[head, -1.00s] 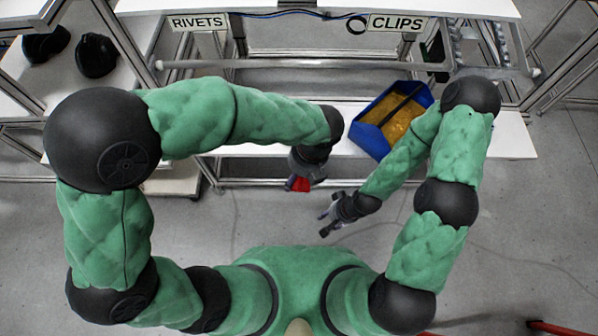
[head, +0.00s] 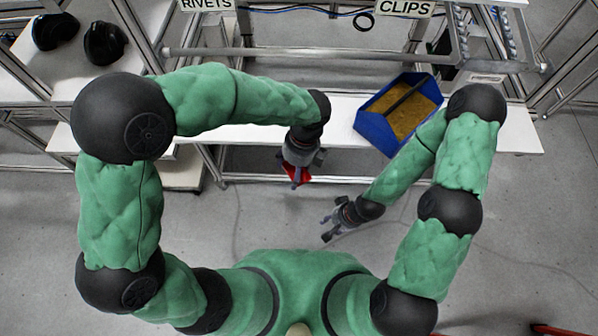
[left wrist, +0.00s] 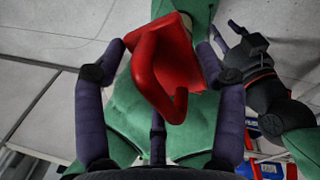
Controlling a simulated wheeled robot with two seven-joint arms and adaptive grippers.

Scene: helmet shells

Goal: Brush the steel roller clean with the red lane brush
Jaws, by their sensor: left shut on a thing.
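The red brush (head: 297,176) is in my left gripper (head: 296,168), which hangs in front of the white shelf's edge, clear of everything else. In the left wrist view the red brush (left wrist: 160,75) shows as a curved red piece between the fingers; its bristles cannot be made out. A long grey bar (head: 330,55), which looks like the steel roller, runs across the rack beyond the shelf, apart from the brush. My right gripper (head: 330,224) is open and empty, low and to the right of the left one; it also shows in the left wrist view (left wrist: 228,38).
A blue bin (head: 372,133) with yellowish contents stands on the white shelf (head: 250,135), left of my right forearm. Signs reading RIVETS (head: 206,4) and CLIPS (head: 405,8) hang above the bar. Dark helmet shells (head: 104,42) lie at the upper left.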

